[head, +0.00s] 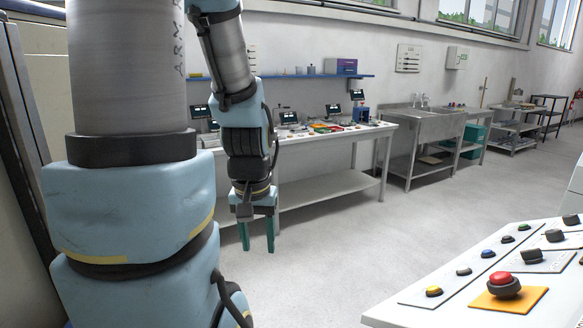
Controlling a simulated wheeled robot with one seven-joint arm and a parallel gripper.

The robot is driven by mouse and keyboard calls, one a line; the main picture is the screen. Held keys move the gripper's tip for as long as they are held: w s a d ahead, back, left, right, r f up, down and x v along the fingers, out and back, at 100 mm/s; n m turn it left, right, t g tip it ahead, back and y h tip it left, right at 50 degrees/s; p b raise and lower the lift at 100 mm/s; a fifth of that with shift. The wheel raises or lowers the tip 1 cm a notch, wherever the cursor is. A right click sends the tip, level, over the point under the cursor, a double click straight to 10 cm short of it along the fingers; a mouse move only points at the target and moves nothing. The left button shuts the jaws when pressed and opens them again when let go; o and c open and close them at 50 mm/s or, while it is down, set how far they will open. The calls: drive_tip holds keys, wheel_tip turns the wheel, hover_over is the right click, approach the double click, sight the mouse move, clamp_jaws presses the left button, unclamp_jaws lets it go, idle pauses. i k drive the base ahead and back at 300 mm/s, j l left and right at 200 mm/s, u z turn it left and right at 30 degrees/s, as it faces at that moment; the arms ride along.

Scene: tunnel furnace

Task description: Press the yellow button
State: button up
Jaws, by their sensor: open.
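The yellow button (433,291) is a small round cap in a dark ring. It sits at the near left end of a row of buttons on a white console (395,311) at the lower right. My gripper (257,249) hangs down left of the console, above the grey floor. Its two green fingers are apart with nothing between them. It is well away from the yellow button, and nothing hides the button.
A red mushroom button (502,285) on an orange plate (527,297) is just right of the yellow one. A blue button (488,254) and dark ones share its row. A workbench (340,183) and steel sink (427,126) line the back wall. The floor (335,250) between is clear.

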sight(431, 289)
drive_tip(key=i+j+z, duration=0.2)
drive_tip(key=i+j, duration=0.9)
drive_tip(key=i, duration=0.15)
drive_tip(key=i+z, duration=0.35)
drive_tip(key=i+j+z, duration=0.15)
drive_tip(key=i+z, duration=0.2)
drive_tip(key=i+j+z, duration=0.2)
drive_tip(key=i+z, duration=0.3)
drive_tip(key=z, duration=0.3)
drive_tip(key=i+j+z, duration=0.15)
drive_tip(key=z, duration=0.3)
drive_tip(key=i+j+z, duration=0.15)
drive_tip(key=z, duration=0.3)
drive_tip(key=j+z, duration=0.3)
drive_tip(key=z, duration=0.15)
drive_tip(key=i+j+z, duration=0.1)
drive_tip(key=j+z, duration=0.15)
drive_tip(key=z, duration=0.15)
drive_tip(key=i+j+z, duration=0.1)
drive_tip(key=j+z, duration=0.3)
drive_tip(key=i+j+z, duration=0.1)
drive_tip(key=z, duration=0.3)
drive_tip(key=j+z, duration=0.8)
drive_tip(key=l, duration=0.1)
